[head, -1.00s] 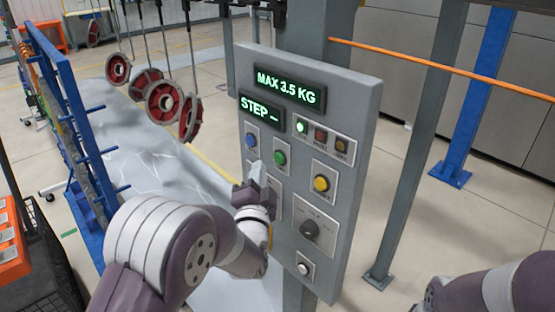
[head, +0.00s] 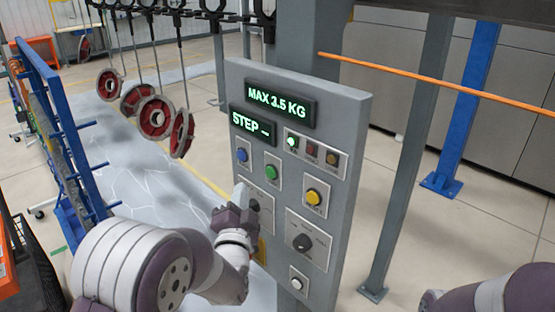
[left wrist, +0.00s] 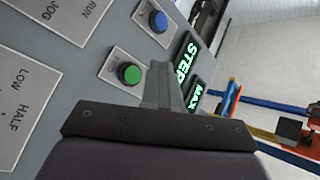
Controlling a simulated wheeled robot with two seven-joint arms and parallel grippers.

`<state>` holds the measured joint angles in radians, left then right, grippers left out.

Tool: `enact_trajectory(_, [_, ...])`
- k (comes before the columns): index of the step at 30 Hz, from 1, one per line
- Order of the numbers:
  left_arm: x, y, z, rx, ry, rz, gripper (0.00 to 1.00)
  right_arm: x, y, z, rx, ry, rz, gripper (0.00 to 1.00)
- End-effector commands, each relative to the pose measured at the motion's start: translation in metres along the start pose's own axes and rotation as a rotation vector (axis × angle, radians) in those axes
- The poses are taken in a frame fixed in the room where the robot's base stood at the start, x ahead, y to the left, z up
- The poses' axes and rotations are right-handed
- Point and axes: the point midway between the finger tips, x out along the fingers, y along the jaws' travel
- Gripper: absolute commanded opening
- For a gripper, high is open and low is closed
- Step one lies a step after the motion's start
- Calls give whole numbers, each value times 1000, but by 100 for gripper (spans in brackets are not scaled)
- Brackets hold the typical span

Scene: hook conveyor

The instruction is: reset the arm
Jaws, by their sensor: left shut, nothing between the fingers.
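My left gripper (head: 240,194) is shut and empty in front of the lower left part of the grey control panel (head: 350,150). In the left wrist view its closed fingers (left wrist: 162,85) point toward the panel, beside the green button (left wrist: 130,73) and below the blue button (left wrist: 158,21). I cannot tell whether the fingertips touch the panel. In the head view the gripper covers part of a plate with a dark knob (head: 254,205). My right arm (head: 490,298) shows at the lower right, but its gripper is out of view.
The panel also carries a yellow button (head: 313,197), a large black knob (head: 302,242), a white button (head: 298,284) and lit displays (head: 277,104). Red wheels (head: 155,118) hang from hooks at the left. A blue rack (head: 62,130) stands far left. An orange bar (head: 440,84) crosses at right.

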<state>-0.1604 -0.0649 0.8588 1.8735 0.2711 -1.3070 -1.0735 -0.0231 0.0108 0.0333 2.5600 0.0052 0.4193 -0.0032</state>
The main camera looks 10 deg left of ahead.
Motion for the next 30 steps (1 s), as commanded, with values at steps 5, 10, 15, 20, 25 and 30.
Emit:
enact_trajectory(5, [-48, 94, 47, -351, -336, 478, 0, 3, 0, 0, 0, 0, 0, 43])
enact_trajectory(10, [-185, 142, 104, -607, -1014, 845, 0, 30, 0, 4, 0, 0, 0, 43])
enact_trajectory(15, [-285, 124, 133, -614, -1459, 908, 0, 57, 0, 7, 0, 0, 0, 43])
enact_trajectory(20, [-280, 120, 140, -637, -1446, 875, 0, 67, 0, 8, 0, 0, 0, 43])
enact_trajectory(25, [-279, 117, 138, -637, -1445, 875, 0, 63, 0, 7, 0, 0, 0, 43])
enact_trajectory(30, [-278, 117, 138, -637, -1443, 876, 0, 63, 0, 7, 0, 0, 0, 43])
